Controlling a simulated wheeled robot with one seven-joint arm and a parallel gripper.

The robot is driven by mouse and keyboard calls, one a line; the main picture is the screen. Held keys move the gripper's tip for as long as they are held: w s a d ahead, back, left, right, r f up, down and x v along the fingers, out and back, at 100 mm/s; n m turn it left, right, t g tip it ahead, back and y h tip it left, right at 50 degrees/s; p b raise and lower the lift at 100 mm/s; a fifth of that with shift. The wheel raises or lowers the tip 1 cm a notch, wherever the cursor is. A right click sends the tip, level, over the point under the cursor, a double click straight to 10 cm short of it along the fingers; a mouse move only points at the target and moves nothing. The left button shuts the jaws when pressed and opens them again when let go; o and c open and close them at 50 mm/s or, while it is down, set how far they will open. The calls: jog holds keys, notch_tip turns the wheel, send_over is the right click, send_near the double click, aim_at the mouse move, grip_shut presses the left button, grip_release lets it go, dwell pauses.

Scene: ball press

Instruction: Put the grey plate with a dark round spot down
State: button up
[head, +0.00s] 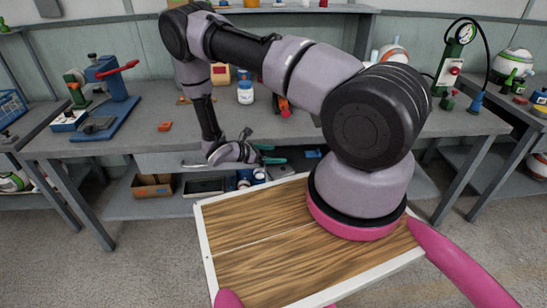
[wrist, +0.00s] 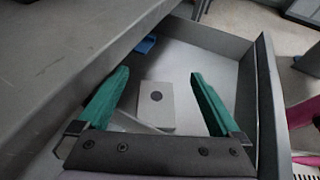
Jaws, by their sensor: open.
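The grey plate (wrist: 157,118) with a dark round spot lies flat on the floor of an open grey drawer (wrist: 265,95) in the wrist view. My gripper (wrist: 159,76) is open, its two green fingers spread to the left and right of the plate. I see a gap between each finger and the plate. A thin pale strip shows by the plate's lower left, and I cannot tell what it is. In the head view my gripper (head: 268,154) is at the workbench's front edge, and the plate cannot be made out there.
The workbench (head: 340,133) top overhangs close to the drawer's left in the wrist view. A blue object (wrist: 145,44) is at the drawer's far left. On the bench stand a blue press with a red handle (head: 106,75), a white jar (head: 245,92) and a gauge stand (head: 455,60).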

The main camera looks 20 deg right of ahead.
jog(key=v, duration=1.1)
jog(key=shift+a+r, duration=0.15)
jog(key=shift+a, duration=0.2)
jog(key=s+d+r+m+g+y, duration=0.15)
jog(key=r+m+y, duration=0.4)
jog(key=r, duration=0.95)
jog(key=s+d+r+m+g+y, duration=0.15)
jog(key=r+m+y, duration=0.4)
jog(key=r, duration=0.95)
jog(key=s+d+r+m+t+y, duration=0.1)
jog(key=s+r+m+t+y, duration=0.1)
jog(key=s+r+m+t, duration=0.2)
jog(key=s+d+r+m+t+y, duration=0.1)
jog(key=s+r+m+t, duration=0.3)
jog(key=s+r+m, duration=0.4)
jog(key=s+r+y, duration=0.1)
jog(key=s+r, duration=0.4)
jog(key=r, duration=0.3)
jog(key=shift+d+r+t+y, duration=0.3)
jog(key=shift+t, duration=0.1)
